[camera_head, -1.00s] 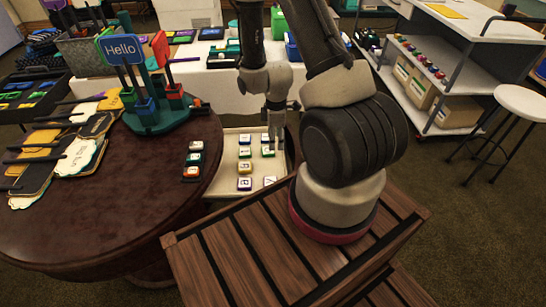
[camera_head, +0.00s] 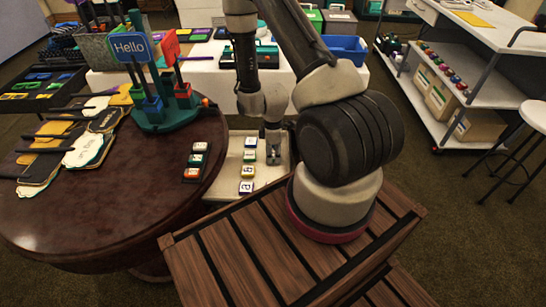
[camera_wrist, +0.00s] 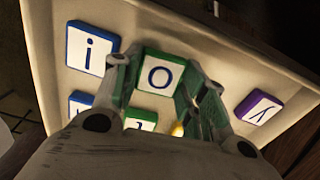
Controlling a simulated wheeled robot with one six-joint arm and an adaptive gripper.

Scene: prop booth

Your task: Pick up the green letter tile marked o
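The green tile marked o (camera_wrist: 161,76) lies face up in a pale tray (camera_wrist: 210,40), seen in the wrist view. My gripper (camera_wrist: 160,92) is open, with one finger at the left edge of the tile and the other along its right edge. I cannot tell whether they touch it. In the head view my gripper (camera_head: 273,157) points down into the tray (camera_head: 222,186), and the o tile cannot be made out there.
Near the o tile lie a blue i tile (camera_wrist: 91,48), a purple y tile (camera_wrist: 259,106), another blue tile (camera_wrist: 80,101) and a partly hidden green tile (camera_wrist: 141,119). A round dark table (camera_head: 110,215) with a Hello sign (camera_head: 129,46) stands left of the tray.

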